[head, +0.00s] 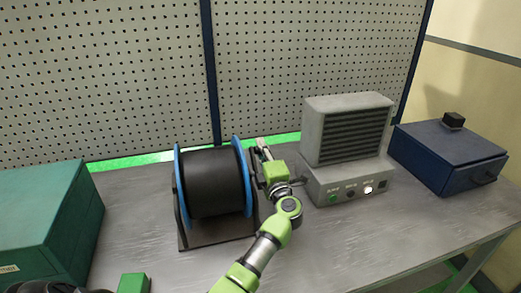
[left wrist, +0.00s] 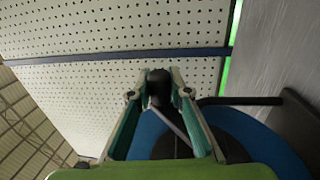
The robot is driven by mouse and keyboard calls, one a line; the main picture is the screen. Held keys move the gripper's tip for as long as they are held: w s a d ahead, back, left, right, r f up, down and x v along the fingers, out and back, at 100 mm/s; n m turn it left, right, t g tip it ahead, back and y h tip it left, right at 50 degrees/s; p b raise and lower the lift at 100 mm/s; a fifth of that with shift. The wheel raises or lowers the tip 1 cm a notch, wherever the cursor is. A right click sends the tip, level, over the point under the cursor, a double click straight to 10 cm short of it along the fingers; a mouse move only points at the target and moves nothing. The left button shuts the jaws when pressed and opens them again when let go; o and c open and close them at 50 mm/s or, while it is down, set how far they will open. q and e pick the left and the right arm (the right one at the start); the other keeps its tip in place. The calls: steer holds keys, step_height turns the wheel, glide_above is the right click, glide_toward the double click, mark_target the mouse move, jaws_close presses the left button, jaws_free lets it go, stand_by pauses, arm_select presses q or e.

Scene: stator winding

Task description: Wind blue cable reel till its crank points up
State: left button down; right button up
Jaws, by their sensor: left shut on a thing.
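The blue cable reel, with two blue flanges (head: 246,180) and a black drum (head: 212,183), stands on a dark stand (head: 213,232) on the table. My left gripper (head: 263,150) is at the reel's right side. In the left wrist view, my left gripper (left wrist: 159,92) is shut on the black knob (left wrist: 158,78) of the crank. The thin crank arm (left wrist: 180,130) runs from the knob down towards the reel, beside the blue flange (left wrist: 255,135). In the head view the gripper hides most of the crank, so its exact direction cannot be told. My right gripper is not in view.
A grey machine (head: 345,135) with a louvred front stands close to the right of my left gripper. A dark blue box (head: 440,155) is farther right, and a green case (head: 45,220) is at left. A pegboard (head: 110,75) rises behind the grey table (head: 330,235).

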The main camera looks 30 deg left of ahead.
arm_select(q)
steer(key=shift+s+d+r, duration=0.15)
steer(key=shift+d+r, duration=0.1)
steer(key=shift+r, duration=0.05)
steer(key=shift+s+d+t+y+b, duration=0.15)
steer(key=shift+t+y+b, duration=0.15)
steer(key=shift+y+b, duration=0.15)
steer(key=shift+t+y, duration=0.7)
steer(key=shift+y, duration=0.05)
steer(key=shift+s+d+r+b, duration=0.45)
steer(key=shift+s+d+b, duration=0.3)
steer(key=shift+b, duration=0.3)
steer(key=shift+s+d+r+b, duration=0.4)
steer(key=shift+s+d+b, duration=0.2)
steer(key=shift+d+b, duration=0.35)
steer(key=c, duration=1.9)
jaws_free()
steer(key=shift+o, duration=0.3)
steer(key=shift+s+r, duration=0.1)
steer(key=shift+s, duration=0.05)
